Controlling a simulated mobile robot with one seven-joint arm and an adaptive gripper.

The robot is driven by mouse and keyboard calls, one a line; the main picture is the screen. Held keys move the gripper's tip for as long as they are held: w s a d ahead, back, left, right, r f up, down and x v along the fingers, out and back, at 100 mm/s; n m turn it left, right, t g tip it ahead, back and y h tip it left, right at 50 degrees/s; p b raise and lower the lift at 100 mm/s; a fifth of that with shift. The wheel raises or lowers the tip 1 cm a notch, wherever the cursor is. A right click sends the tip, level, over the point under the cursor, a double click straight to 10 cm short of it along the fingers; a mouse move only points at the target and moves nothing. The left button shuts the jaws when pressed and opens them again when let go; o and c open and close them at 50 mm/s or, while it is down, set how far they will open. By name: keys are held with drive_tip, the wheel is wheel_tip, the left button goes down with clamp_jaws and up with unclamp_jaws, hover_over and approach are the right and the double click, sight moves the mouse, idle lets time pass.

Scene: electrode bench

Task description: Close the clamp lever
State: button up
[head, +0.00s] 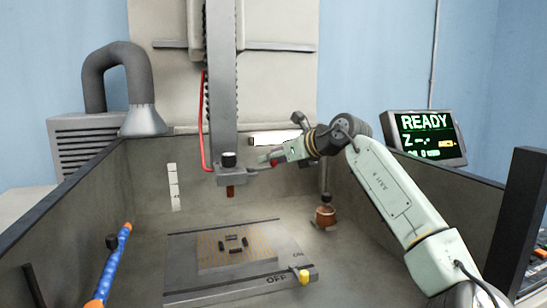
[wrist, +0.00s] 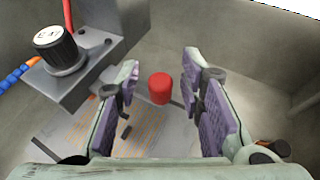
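The clamp lever is a thin grey bar with a red knob (head: 274,162), sticking out to the right from the grey clamp head (head: 233,177) in the head view. In the wrist view the red knob (wrist: 160,88) stands between my two fingers, with a visible space on each side. My gripper (head: 283,154) is open around it and holds nothing; it also shows in the wrist view (wrist: 158,72). A copper-coloured electrode (head: 230,191) hangs below the head. The fingers hide part of the lever's bar.
A black knob with a white top (wrist: 58,46) sits on the head, beside a red hose (head: 204,125). Below is a plate (head: 209,265) with a yellow-ended ON/OFF lever (head: 304,277). Tank walls surround the area; the screen (head: 427,138) reads READY.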

clamp_jaws()
idle(0.6)
